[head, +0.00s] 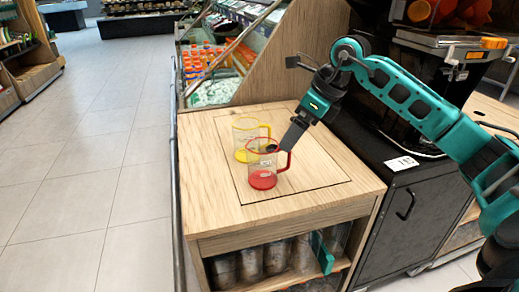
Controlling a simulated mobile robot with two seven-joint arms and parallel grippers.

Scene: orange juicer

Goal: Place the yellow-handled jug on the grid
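The yellow-handled jug (243,136) is clear with a yellow base and stands upright on the wooden counter, partly behind a red-handled jug. The red-handled jug (262,180) is clear with a red base and stands just in front of it. My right gripper (288,147) reaches down from the right, with its dark finger at the red jug's handle and rim. Whether it touches or grips the red jug cannot be told. The grid cannot be made out; my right arm covers part of the juicer area. My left gripper is not in view.
The wooden counter (228,214) has free room in front of the jugs. A black cabinet (402,198) stands to its right, below the juicer with oranges (434,10). Bottles (200,60) stand behind a wooden panel. The floor at left is clear.

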